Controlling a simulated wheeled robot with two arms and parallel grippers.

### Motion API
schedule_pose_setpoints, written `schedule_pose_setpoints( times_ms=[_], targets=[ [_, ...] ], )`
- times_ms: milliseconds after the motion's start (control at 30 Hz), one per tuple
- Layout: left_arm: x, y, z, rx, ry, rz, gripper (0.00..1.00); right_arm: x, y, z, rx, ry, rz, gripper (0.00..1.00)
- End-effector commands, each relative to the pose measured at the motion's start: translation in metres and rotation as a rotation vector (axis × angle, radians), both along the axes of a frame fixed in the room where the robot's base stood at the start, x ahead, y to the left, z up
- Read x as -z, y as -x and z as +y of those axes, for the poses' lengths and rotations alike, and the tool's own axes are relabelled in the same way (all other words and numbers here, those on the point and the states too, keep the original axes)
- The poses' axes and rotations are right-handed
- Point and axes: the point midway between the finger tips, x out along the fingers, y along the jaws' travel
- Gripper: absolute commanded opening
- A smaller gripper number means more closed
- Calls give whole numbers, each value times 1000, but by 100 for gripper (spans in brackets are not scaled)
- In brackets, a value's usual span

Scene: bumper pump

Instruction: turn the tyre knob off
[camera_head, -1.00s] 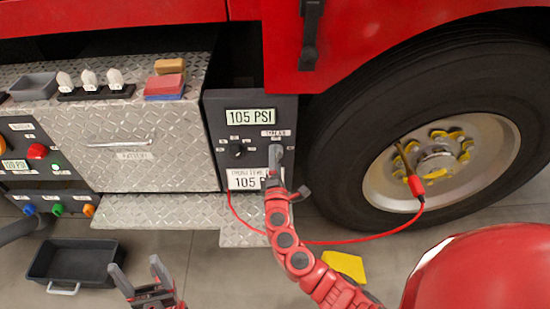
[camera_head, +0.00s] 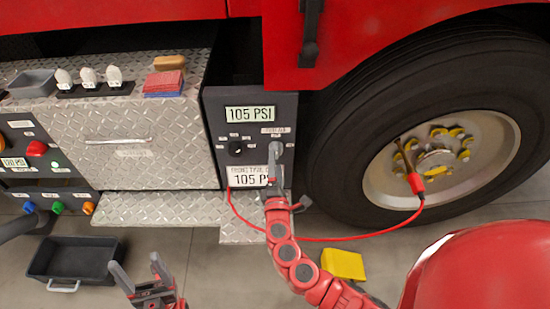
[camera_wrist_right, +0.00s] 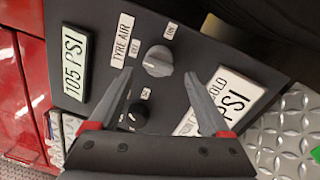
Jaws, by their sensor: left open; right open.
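The tyre air knob (camera_wrist_right: 158,62) is a round grey knob on a dark panel, with "TYRE AIR", "OFF" and "ON" labels around it in the right wrist view. Its exact pointing is hard to tell. My right gripper (camera_wrist_right: 159,73) is open, its two fingertips either side of the knob in the picture; I cannot tell whether they touch it. In the head view my right gripper (camera_head: 275,160) is in front of the panel (camera_head: 213,125) and largely hides the knob. My left gripper (camera_head: 138,272) is open and empty, low at the left, away from the panel.
A black knob (camera_head: 236,148) is left of my right gripper, below a "105 PSI" display (camera_head: 250,114). A red hose (camera_head: 340,239) runs from the panel to the wheel (camera_head: 480,190). A black tray (camera_head: 100,265) and a yellow block (camera_head: 343,264) are on the floor.

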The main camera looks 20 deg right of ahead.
Motion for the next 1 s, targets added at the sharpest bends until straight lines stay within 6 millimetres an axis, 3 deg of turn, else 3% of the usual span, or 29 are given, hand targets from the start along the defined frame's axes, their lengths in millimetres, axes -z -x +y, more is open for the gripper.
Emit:
schedule_pose_setpoints(
  times_ms=[200, 433, 667, 1000],
  targets=[
    [6, 0, 0, 0, 0, 0, 72, 6, 57, 19, -11, 0, 3, 81],
    [14, 0, 0, 0, 0, 0, 72, 10, 109, 33, -8, 0, 5, 81],
    [17, 0, 0, 0, 0, 0, 72, 10, 130, 38, -5, -1, 4, 81],
    [17, 0, 0, 0, 0, 0, 72, 10, 132, 38, -2, -1, 3, 81]
  ],
)
